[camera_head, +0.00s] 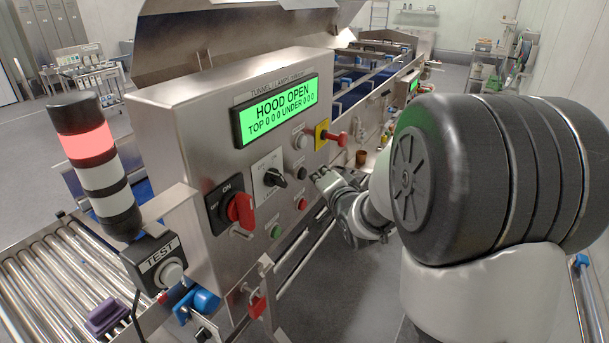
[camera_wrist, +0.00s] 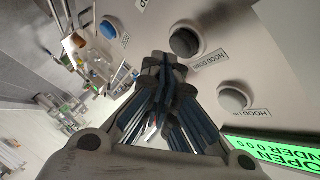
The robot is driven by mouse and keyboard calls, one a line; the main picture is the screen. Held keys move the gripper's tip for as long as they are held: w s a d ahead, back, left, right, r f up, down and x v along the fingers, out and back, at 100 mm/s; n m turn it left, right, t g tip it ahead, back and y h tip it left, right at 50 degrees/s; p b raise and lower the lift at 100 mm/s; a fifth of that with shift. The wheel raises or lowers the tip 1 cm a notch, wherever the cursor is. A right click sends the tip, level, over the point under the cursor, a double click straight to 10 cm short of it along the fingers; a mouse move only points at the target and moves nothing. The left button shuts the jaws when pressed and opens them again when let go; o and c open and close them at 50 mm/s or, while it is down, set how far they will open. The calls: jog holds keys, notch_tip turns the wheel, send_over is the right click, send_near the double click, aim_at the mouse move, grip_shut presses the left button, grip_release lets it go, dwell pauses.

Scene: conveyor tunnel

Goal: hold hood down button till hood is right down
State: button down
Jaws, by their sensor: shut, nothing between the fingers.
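The hood down button (camera_wrist: 185,42) is a dark round cap with a "HOOD DOWN" label in the wrist view. It also shows on the steel panel in the head view (camera_head: 302,172). My gripper (camera_wrist: 157,62) is shut and empty, its tips close beside the button in the picture. In the head view my gripper (camera_head: 322,175) is just right of the button, and I cannot tell any contact. The grey hood up button (camera_wrist: 233,99) sits beside it. The steel hood (camera_head: 225,35) stands raised over the tunnel. The green display (camera_head: 275,109) reads "HOOD OPEN".
Nearby on the panel are a black selector knob (camera_head: 275,178), a red rotary switch (camera_head: 240,209), a red knob on a yellow plate (camera_head: 335,137), and red and green buttons. A blue button (camera_wrist: 107,28) shows in the wrist view. A stack light (camera_head: 95,165) and roller conveyor (camera_head: 65,280) are left.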

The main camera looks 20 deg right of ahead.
jog(key=shift+w+a, duration=0.25)
jog(key=shift+w, duration=0.05)
jog(key=shift+w+a+b, duration=0.3)
jog(key=shift+w+a, duration=0.05)
jog(key=shift+w, duration=0.1)
dwell(4.2)
jog(key=shift+s+d, duration=0.1)
dwell(1.4)
jog(key=shift+s+d, duration=0.55)
jog(key=shift+s, duration=0.15)
jog(key=shift+s+d+p, duration=0.25)
jog(key=shift+s+d, duration=0.55)
jog(key=shift+s, duration=0.2)
jog(key=shift+s+d+p, duration=0.2)
jog(key=shift+s+d, duration=0.55)
jog(key=shift+s, duration=0.25)
